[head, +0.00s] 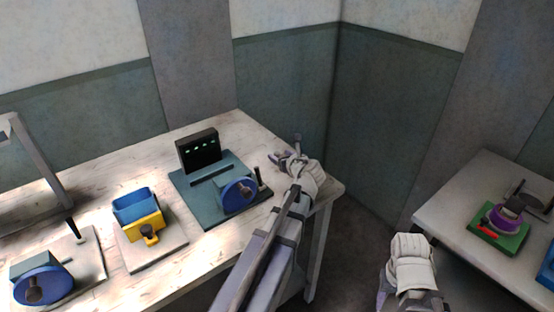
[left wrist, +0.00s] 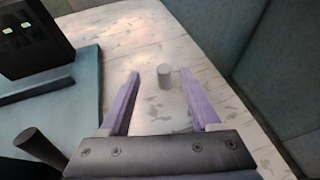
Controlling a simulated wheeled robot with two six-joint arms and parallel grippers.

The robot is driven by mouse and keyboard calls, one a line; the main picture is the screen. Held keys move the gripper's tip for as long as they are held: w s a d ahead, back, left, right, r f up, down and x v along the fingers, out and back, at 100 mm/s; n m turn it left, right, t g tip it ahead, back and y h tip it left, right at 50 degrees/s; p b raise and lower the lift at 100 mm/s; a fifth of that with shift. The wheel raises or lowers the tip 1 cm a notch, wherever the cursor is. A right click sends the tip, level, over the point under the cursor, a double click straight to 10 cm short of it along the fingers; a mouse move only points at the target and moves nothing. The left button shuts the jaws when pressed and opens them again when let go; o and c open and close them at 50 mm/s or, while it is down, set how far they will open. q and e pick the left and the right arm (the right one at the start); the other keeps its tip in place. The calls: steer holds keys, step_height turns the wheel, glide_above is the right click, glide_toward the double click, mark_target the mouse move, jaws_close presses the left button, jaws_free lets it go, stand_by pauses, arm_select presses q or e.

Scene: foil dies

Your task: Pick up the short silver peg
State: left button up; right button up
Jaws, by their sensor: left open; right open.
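The short silver peg (left wrist: 165,77) stands upright on the worn white bench in the left wrist view. It sits between the two purple fingers of my left gripper (left wrist: 160,74), nearer the right fingertip, with a gap to each finger. My left gripper (head: 286,157) is open and empty over the right end of the bench in the head view, where I cannot make out the peg for certain. My right gripper (head: 384,290) is open at the bottom of the head view, over the gap between the tables, and is only partly seen.
A teal base with a dark display box (head: 199,151) and blue wheel (head: 238,194) stands left of my left gripper. A dark post (left wrist: 40,147) is close in the left wrist view. A blue and yellow bin (head: 137,209) is further left. A second table (head: 458,200) holds a green block.

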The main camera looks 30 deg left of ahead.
mark_target(277, 153)
arm_select(q)
steer(key=shift+w+d+b+x, duration=0.15)
steer(key=shift+b+x, duration=0.45)
steer(key=shift+x, duration=0.7)
steer(key=shift+w+d+b+x, duration=0.1)
steer(key=shift+b+x, duration=0.45)
steer(key=shift+x, duration=0.75)
steer(key=shift+s, duration=0.1)
steer(key=shift+f, duration=0.1)
jaws_close()
